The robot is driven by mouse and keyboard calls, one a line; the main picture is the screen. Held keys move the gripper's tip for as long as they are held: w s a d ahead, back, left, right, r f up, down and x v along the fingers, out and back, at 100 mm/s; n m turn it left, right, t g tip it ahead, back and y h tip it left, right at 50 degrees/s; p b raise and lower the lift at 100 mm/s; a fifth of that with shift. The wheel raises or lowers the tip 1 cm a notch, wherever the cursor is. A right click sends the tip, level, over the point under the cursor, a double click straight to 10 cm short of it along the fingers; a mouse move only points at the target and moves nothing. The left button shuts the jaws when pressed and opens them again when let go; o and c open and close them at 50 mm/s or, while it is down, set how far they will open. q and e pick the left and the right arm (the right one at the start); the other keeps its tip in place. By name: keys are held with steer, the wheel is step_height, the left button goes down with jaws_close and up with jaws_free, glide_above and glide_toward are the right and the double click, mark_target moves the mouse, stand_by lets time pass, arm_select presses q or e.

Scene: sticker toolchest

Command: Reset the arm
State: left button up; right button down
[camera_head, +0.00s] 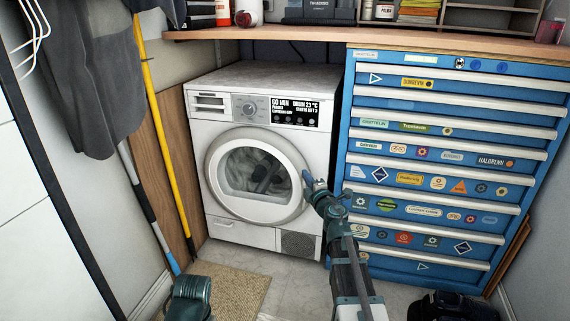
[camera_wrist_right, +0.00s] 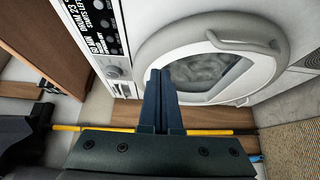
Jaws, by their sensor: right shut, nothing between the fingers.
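My right gripper (camera_head: 310,182) is in front of the white washing machine (camera_head: 222,105), by the right edge of its round door (camera_head: 215,150). In the right wrist view the two dark fingers of the right gripper (camera_wrist_right: 162,78) lie together, shut with nothing between them. The door (camera_wrist_right: 268,30) shows behind them, and it looks closed; I cannot tell whether the fingers touch it. Only a teal part of my left arm shows at the bottom of the head view; its gripper is not in view.
A blue tool chest (camera_head: 352,165) with stickered drawers stands right of the machine, its drawers shut. A wooden shelf (camera_head: 330,35) runs above. Yellow (camera_head: 158,120) and grey poles lean at left. A beige mat (camera_head: 235,290) lies on the floor. A dark bag (camera_head: 452,307) sits at lower right.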

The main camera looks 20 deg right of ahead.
steer(key=s+a+f+m+g+p, duration=0.4)
steer(key=s+a+m+g, duration=0.15)
steer(key=s+a, duration=0.45)
steer(key=s+a+f+m+g+h+p, duration=0.1)
steer(key=s+a+f+m+g+p, duration=0.25)
steer(key=s+a+g, duration=0.55)
steer(key=s+a+f+m+g+p, duration=0.4)
steer(key=s+a, duration=0.4)
steer(key=s, duration=0.5)
step_height(320, 180, up, 38)
steer(key=s+a+p, duration=0.1)
steer(key=p, duration=3.6)
steer(key=shift+s+a+m, duration=0.15)
steer(key=shift+s+m, duration=0.05)
steer(key=shift+m, duration=0.2)
